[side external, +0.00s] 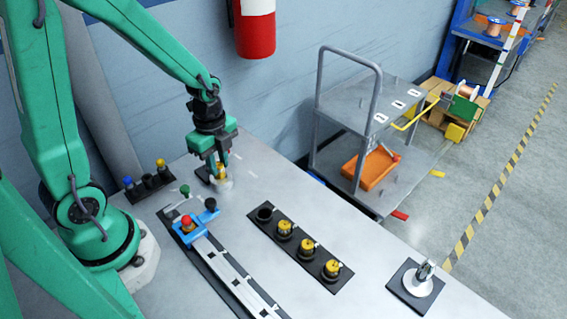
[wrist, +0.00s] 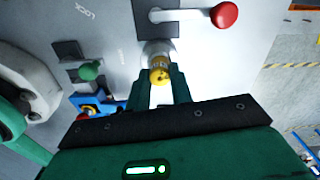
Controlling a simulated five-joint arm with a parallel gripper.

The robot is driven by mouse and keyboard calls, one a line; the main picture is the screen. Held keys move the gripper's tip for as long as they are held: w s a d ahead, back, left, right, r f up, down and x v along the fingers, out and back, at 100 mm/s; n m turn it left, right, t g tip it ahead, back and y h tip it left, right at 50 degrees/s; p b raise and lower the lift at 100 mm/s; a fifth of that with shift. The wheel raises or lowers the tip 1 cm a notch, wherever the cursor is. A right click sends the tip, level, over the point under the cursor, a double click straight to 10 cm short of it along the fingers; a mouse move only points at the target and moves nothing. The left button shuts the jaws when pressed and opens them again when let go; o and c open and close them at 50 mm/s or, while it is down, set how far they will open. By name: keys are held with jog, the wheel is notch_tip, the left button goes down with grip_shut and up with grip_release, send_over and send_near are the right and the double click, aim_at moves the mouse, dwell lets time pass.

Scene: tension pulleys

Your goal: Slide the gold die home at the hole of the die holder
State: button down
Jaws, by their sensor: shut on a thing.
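My gripper (side external: 222,162) points down over the metal table and is shut on the gold die (side external: 221,172). In the wrist view, my two green fingers (wrist: 162,80) flank the gold die (wrist: 160,75), whose rounded end faces the camera. A pale grey round die holder (side external: 222,185) is directly under the die. In the wrist view the die holder (wrist: 157,50) shows just beyond the die, and the two overlap. The holder's hole is hidden, so I cannot tell how deep the die sits in it.
A black rack (side external: 300,247) holds several gold-topped pieces, with one empty-looking socket at its left end. A blue clamp (side external: 190,231) with a red knob is in front. A small dark rack (side external: 150,181) stands left. A lever (wrist: 190,14) with a red ball is near the holder.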

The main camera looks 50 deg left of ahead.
jog(key=shift+f, duration=0.9)
jog(key=c, duration=1.2)
grip_release()
jog(key=shift+o, duration=0.2)
jog(key=shift+r, duration=0.2)
jog(key=shift+r, duration=3.75)
jog(key=shift+s+d+r+n, duration=0.1)
jog(key=shift+r+n, duration=0.3)
jog(key=shift+r, duration=0.05)
jog(key=s+d+r+n+t, duration=0.1)
jog(key=s+r+n+t, duration=0.1)
jog(key=r+n, duration=0.4)
jog(key=s+d+r+n+t, duration=0.1)
jog(key=s+r+n+t, duration=0.2)
jog(key=r+n, duration=0.3)
jog(key=s+n, duration=0.1)
jog(key=n, duration=0.2)
jog(key=shift+s+d+r+t, duration=0.2)
jog(key=shift+s+d+t, duration=0.1)
jog(key=shift+d, duration=0.1)
